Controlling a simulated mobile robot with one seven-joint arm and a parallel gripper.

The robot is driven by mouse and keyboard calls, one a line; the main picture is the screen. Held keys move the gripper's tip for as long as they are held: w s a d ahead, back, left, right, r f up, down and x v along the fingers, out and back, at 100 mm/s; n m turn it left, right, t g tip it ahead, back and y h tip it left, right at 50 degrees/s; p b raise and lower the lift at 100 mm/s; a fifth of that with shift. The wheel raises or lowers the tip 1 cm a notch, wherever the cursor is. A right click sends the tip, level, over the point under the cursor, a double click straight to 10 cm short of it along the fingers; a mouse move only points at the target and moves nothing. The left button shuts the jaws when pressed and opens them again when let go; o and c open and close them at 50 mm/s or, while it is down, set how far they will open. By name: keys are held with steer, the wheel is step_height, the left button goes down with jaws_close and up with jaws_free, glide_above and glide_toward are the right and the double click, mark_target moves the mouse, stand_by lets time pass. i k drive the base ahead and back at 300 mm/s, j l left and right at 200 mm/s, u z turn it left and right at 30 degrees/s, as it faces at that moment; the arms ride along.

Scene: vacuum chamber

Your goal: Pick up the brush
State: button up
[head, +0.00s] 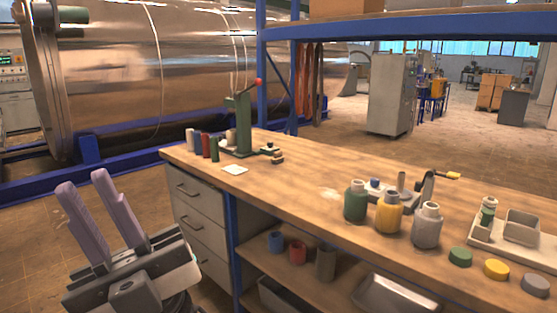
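My gripper (83,181) is at the lower left, in front of the workbench's drawers. Its two purple fingers point up and stand apart, with nothing between them. The wooden workbench (310,180) runs from the middle to the right. I cannot make out a brush for certain on it. A small brown item (277,159) lies near the foot of the green press, too small to identify. My gripper is left of the bench and touches nothing that I can see.
A green press (243,120) with a red-tipped lever and several coloured cylinders stand at the bench's far left. Green (355,203), yellow (389,215) and grey (427,228) bottles stand right of middle. A blue rack post (263,80) rises behind. The bench's middle is mostly clear.

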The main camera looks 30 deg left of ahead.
mark_target(277, 158)
steer(key=i+j, duration=0.15)
steer(key=j, duration=0.45)
steer(key=i+j+z, duration=0.1)
steer(key=j, duration=0.45)
steer(key=i+j, duration=0.2)
steer(key=j, duration=0.4)
steer(key=i+j+z, duration=0.1)
steer(key=j, duration=0.5)
steer(key=i+j, duration=0.15)
steer(key=j, duration=0.45)
steer(key=i+j+z, duration=0.15)
steer(key=j, duration=1.05)
steer(key=i+j, duration=0.1)
steer(key=j, duration=0.15)
steer(key=i+j, duration=0.1)
steer(key=j, duration=0.15)
steer(key=i+j, duration=0.25)
steer(key=i, duration=0.15)
steer(key=i+j, duration=0.2)
steer(key=i, duration=0.2)
steer(key=z, duration=0.05)
